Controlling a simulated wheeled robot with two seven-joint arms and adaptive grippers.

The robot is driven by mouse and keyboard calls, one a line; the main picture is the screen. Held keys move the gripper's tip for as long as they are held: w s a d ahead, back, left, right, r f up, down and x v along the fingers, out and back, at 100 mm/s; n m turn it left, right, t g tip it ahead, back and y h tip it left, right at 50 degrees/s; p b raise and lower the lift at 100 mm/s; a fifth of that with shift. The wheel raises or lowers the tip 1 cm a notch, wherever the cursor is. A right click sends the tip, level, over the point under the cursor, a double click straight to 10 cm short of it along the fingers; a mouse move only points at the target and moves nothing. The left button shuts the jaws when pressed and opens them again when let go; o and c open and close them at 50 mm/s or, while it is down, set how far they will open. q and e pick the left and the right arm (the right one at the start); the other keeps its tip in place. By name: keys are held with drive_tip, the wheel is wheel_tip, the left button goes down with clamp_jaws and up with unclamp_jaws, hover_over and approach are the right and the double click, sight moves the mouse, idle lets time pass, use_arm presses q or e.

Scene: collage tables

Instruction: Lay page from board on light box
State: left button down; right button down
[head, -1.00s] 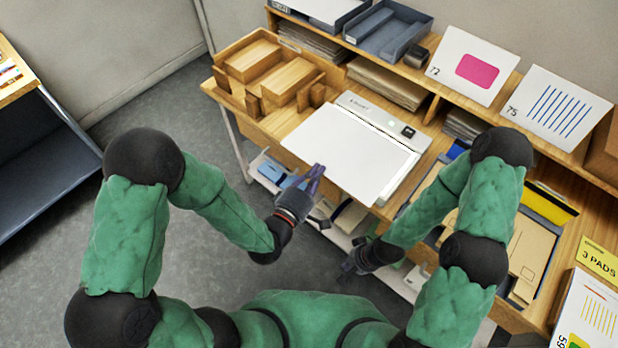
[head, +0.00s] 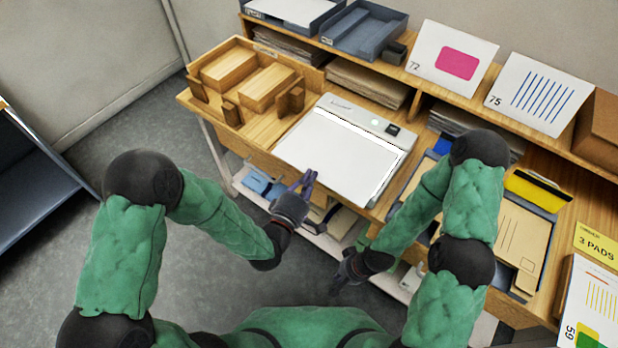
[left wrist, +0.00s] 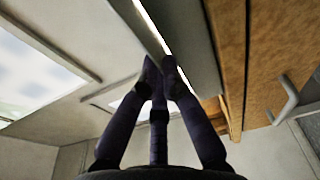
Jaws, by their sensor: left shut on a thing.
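A blank white page (head: 335,155) covers most of the light box (head: 362,117) on the desk in the head view. The box's pale top strip and its dark button show behind the page. My left gripper (head: 309,178) is at the page's front-left edge, shut on it. In the left wrist view the finger tips (left wrist: 159,65) are close together at a pale sheet edge. How closely the page rests on the box cannot be told. My right gripper (head: 345,275) hangs low in front of the desk, away from the page, its fingers unclear.
Wooden blocks in a tray (head: 240,85) stand left of the light box. Cards marked 72 (head: 452,58) and 75 (head: 540,95) lean on the back shelf. A brown envelope (head: 522,240) lies at right. A lower shelf (head: 325,235) juts out below the desk.

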use_arm(q)
drive_tip(key=c, duration=1.3)
unclamp_jaws()
drive_tip(key=shift+c, duration=0.2)
drive_tip(key=v, duration=1.2)
